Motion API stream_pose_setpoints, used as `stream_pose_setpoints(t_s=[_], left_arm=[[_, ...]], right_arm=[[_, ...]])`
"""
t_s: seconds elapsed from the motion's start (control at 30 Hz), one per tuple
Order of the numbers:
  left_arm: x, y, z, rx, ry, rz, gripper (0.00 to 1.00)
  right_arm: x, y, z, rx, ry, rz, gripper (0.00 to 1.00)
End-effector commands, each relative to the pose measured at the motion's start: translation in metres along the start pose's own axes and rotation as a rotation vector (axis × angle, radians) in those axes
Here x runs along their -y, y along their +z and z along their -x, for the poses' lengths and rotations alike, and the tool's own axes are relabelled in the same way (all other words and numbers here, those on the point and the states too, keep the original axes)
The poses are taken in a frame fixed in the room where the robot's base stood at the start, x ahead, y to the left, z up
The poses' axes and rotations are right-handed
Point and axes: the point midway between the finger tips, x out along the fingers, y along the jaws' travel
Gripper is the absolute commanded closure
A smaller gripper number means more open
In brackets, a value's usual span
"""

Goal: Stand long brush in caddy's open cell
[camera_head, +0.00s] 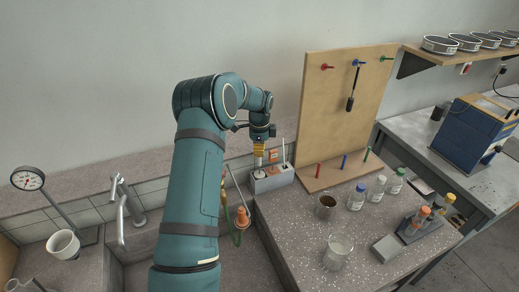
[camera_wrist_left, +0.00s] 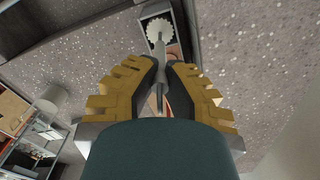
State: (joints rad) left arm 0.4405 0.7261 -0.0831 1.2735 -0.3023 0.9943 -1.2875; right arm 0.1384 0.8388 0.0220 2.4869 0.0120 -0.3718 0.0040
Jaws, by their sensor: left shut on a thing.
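My left gripper (camera_head: 259,142) is above the left end of the grey caddy (camera_head: 272,184) at the bench's back left corner. It is shut on the long brush, which points down with its pale round head (camera_head: 259,173) at the caddy's left cell. In the left wrist view the gripper (camera_wrist_left: 162,70) closes around the brush's grey handle, and the white bristle head (camera_wrist_left: 160,30) lies over the dark cell. I cannot tell how deep the head is. The caddy's other cells hold an orange-and-white item (camera_head: 273,155) and a thin white stick (camera_head: 284,152). My right gripper is not in view.
A wooden pegboard (camera_head: 335,125) stands right of the caddy, with a black tool (camera_head: 351,100) hanging on it. A brown-filled cup (camera_head: 325,206), glass beaker (camera_head: 337,252) and several bottles (camera_head: 376,188) stand on the bench. A sink tap (camera_head: 122,205) is at left.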

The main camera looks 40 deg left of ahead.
Motion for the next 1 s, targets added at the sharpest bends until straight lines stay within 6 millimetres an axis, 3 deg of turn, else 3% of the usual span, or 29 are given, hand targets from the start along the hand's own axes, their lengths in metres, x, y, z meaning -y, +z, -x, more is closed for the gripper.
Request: stream_pose_setpoints(t_s=[1.0], left_arm=[[0.0001, 0.0000, -0.0083, 0.000, 0.000, 0.000, 1.00]], right_arm=[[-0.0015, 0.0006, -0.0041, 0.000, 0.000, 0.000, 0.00]])
